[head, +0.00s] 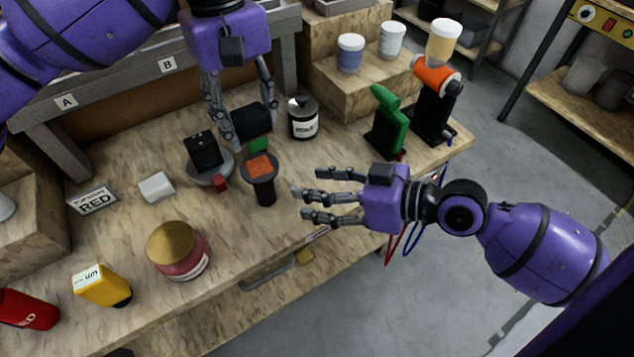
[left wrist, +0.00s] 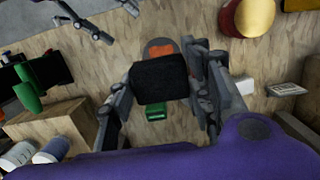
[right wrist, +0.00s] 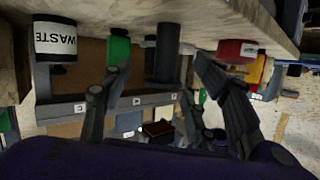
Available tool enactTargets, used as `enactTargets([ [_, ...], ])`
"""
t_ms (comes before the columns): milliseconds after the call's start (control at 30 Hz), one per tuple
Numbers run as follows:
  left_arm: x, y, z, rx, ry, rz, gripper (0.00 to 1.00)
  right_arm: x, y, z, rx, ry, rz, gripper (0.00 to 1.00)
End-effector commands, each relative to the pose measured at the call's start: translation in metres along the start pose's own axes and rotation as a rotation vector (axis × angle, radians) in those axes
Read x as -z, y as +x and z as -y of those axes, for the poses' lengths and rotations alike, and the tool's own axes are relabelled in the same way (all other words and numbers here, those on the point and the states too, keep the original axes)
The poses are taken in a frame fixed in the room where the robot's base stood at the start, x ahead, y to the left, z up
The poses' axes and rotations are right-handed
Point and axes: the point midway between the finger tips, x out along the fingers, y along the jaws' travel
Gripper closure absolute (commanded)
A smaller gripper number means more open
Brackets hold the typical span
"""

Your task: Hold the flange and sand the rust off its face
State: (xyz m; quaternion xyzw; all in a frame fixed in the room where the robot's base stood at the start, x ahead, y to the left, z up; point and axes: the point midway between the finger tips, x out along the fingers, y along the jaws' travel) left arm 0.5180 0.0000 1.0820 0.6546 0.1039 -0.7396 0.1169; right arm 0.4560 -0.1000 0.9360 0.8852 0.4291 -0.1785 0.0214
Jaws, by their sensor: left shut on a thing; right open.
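The flange (head: 261,165) stands upright on its dark stem on the bench, its round face up with an orange rust patch. The face also shows in the left wrist view (left wrist: 158,46), and the stem in the right wrist view (right wrist: 164,50). My left gripper (head: 242,122) is shut on a black block (head: 251,119), likely the sanding block, above and just behind the flange. The block (left wrist: 160,79) partly covers the flange in the left wrist view. My right gripper (head: 322,197) is open and empty, to the right of the flange, fingers pointing at its stem.
A green item (head: 259,145) is partly hidden behind the flange. A black device on a grey disc (head: 205,155) stands left. The waste can (head: 303,118) is behind right. A red jar (head: 180,252) with a gold lid is front left. A green stand (head: 386,122) is right.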

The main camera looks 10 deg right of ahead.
Motion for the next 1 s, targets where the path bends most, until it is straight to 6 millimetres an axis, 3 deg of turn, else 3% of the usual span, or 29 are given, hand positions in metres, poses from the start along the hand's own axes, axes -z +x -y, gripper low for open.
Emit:
enactTargets([
  [100,0.0,0.0,0.0,0.0,0.0,0.0,0.75,0.007,0.002,0.001,0.053,-0.106,0.04,0.46],
  [333,0.0,0.0,0.0,0.0,0.0,0.0,0.75,0.009,0.015,0.003,0.081,-0.154,0.054,0.46],
  [800,0.0,0.0,0.0,0.0,0.0,0.0,0.75,0.004,0.098,0.01,0.079,-0.15,0.055,0.46],
  [1000,0.0,0.0,0.0,0.0,0.0,0.0,0.75,0.002,0.118,0.011,0.079,-0.152,0.056,0.46],
])
